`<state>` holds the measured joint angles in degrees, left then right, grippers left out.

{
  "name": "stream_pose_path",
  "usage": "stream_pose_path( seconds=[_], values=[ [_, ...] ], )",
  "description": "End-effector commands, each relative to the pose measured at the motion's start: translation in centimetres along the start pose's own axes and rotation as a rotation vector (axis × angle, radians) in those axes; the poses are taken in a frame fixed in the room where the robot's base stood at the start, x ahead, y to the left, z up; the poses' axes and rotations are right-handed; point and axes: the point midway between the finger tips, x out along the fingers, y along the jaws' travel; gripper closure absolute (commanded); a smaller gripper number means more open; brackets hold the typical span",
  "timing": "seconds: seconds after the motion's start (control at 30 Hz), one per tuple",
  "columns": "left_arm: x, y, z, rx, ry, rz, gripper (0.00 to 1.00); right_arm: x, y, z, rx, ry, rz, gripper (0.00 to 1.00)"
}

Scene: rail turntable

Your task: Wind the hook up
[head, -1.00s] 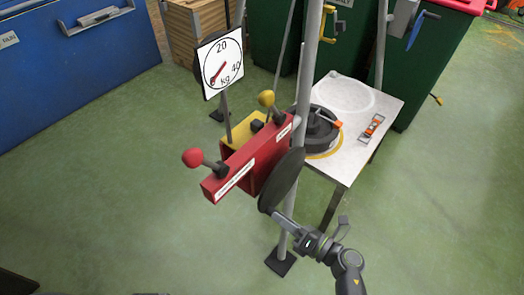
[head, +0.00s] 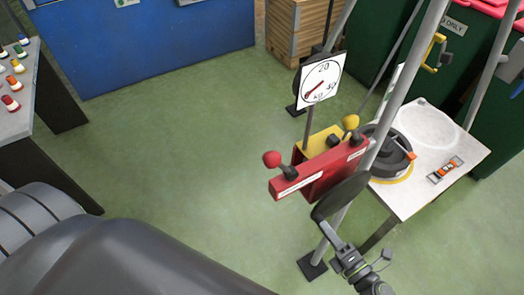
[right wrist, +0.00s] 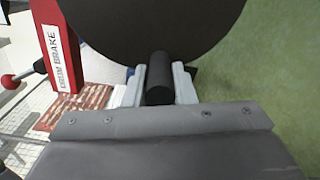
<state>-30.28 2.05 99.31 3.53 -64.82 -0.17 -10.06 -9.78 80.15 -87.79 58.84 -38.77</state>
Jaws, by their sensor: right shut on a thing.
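A red winch box (head: 318,174) with a red-knobbed lever and a yellow-knobbed lever is mounted by a grey pole. A dark round crank wheel (head: 341,199) is on its near right side. My right gripper (head: 338,238) is at the wheel's lower edge. The right wrist view shows its jaws shut on the wheel's dark cylindrical handle (right wrist: 158,80), with the wheel (right wrist: 150,25) just beyond. A white dial (head: 323,82) marked in kg stands behind the box. I cannot clearly make out the hook. My left gripper is out of view.
A white-topped table (head: 438,142) at right holds a black ringed weight (head: 392,150) and an orange-grey tool (head: 445,169). A bench with coloured knobs (head: 20,100) is at left. Green bins and a wooden crate (head: 300,28) are behind. Green floor is clear in the middle.

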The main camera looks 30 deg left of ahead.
Motion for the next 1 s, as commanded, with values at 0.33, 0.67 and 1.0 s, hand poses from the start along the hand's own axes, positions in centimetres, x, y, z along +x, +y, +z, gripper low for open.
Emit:
stream_pose_path(
  seconds=[0.33,0.67,1.0],
  values=[
    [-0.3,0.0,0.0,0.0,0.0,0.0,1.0,0.2,0.7,0.4,0.0,-0.005,0.012,1.0],
    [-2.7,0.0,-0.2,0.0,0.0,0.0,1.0,0.2,1.9,0.7,0.117,-0.004,0.012,1.0],
    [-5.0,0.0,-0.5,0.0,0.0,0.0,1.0,0.3,3.1,1.0,0.251,-0.004,0.012,1.0]
  ],
)
